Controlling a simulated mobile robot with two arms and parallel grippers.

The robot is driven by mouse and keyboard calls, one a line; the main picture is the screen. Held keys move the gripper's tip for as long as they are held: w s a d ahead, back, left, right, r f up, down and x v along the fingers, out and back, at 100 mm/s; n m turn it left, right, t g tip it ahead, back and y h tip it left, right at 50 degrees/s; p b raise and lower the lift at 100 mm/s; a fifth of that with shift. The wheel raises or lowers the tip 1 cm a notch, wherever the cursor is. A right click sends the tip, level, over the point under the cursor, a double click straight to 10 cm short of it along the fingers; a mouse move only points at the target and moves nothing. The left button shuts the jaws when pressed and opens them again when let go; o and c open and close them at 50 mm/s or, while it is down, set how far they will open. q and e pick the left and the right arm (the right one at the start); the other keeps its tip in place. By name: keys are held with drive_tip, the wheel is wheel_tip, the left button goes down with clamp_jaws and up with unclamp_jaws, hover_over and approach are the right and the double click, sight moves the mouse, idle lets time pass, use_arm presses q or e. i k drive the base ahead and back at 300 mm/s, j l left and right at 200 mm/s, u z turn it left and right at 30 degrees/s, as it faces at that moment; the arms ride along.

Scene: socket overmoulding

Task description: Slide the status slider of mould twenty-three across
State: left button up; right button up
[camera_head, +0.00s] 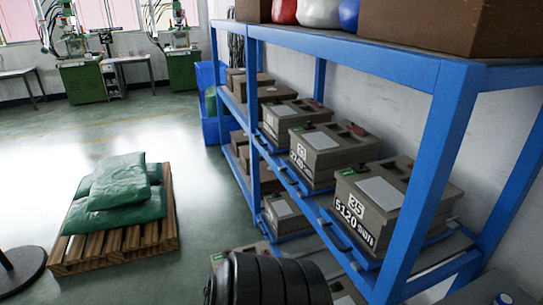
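Several grey-brown moulds stand on the blue shelf rack. The middle mould (335,150) on the upper row carries a small white number plate (301,152) that looks like 23, though it is small and hard to read. A pale panel lies on its top, with a small green mark (308,126) at the near left edge and a dark red part (354,129) towards the back right. I cannot tell which part is the status slider. Neither gripper is in view; a black ribbed part of my own body shows at the bottom.
A nearer mould (405,200) is marked 5120 and carries a plate that may read 35. A blue rack post (430,190) stands in front at the right. A pallet (118,243) with green sacks stands at the left. Floor between pallet and rack is clear.

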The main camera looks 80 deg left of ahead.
sight(225, 255)
drive_tip(key=k+l+u, duration=0.1)
drive_tip(key=u, duration=0.3)
drive_tip(key=k+u, duration=0.2)
drive_tip(key=u, duration=0.25)
drive_tip(key=k+u, duration=0.2)
drive_tip(key=u, duration=1.95)
